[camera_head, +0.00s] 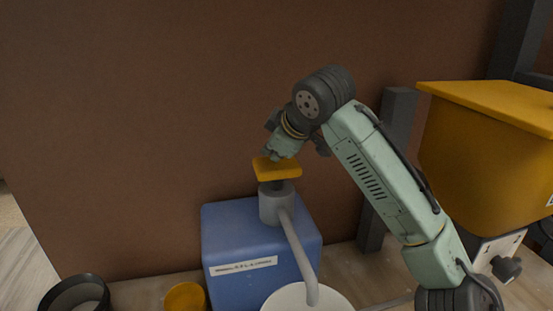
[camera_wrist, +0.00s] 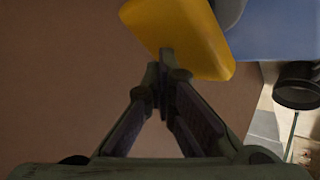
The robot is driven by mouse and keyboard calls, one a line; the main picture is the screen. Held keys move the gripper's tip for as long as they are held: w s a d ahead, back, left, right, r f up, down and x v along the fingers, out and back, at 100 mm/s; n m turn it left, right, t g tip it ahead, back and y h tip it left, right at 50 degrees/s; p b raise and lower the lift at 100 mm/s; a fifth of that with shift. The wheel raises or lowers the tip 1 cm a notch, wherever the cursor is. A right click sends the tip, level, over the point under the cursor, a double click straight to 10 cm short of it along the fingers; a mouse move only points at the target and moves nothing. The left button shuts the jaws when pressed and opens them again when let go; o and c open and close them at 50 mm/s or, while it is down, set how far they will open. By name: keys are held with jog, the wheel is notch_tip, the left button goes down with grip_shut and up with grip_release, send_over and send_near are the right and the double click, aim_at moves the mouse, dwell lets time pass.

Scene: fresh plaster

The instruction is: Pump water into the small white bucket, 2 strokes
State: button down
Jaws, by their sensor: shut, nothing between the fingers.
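A blue box-shaped pump body (camera_head: 255,245) with a white label stands on the bench. A grey collar (camera_head: 277,205) on its top carries a yellow pump head (camera_head: 277,168), which is raised above the collar on a dark stem. A grey spout (camera_head: 298,250) slopes down from the collar to the small white bucket (camera_head: 306,297), whose lower part is cut off by the picture edge. My gripper (camera_head: 275,155) is just above the yellow head, fingers together and empty. In the wrist view my shut fingertips (camera_wrist: 166,65) overlap the near edge of the yellow head (camera_wrist: 180,35); I cannot tell whether they touch.
A large yellow hopper (camera_head: 480,150) stands at the right beside dark posts (camera_head: 385,165). A dark round container (camera_head: 75,295) and a small yellow round item (camera_head: 185,298) are at the lower left. A brown panel (camera_head: 130,130) rises behind.

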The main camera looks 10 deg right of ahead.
aim_at(273, 163)
jog(key=shift+f+b, duration=1.05)
jog(key=shift+f, duration=0.65)
dwell(0.9)
jog(key=shift+r, duration=0.1)
jog(key=shift+r+p, duration=2.35)
jog(key=shift+r, duration=0.45)
jog(key=shift+r+p, duration=0.4)
jog(key=shift+r, duration=2.05)
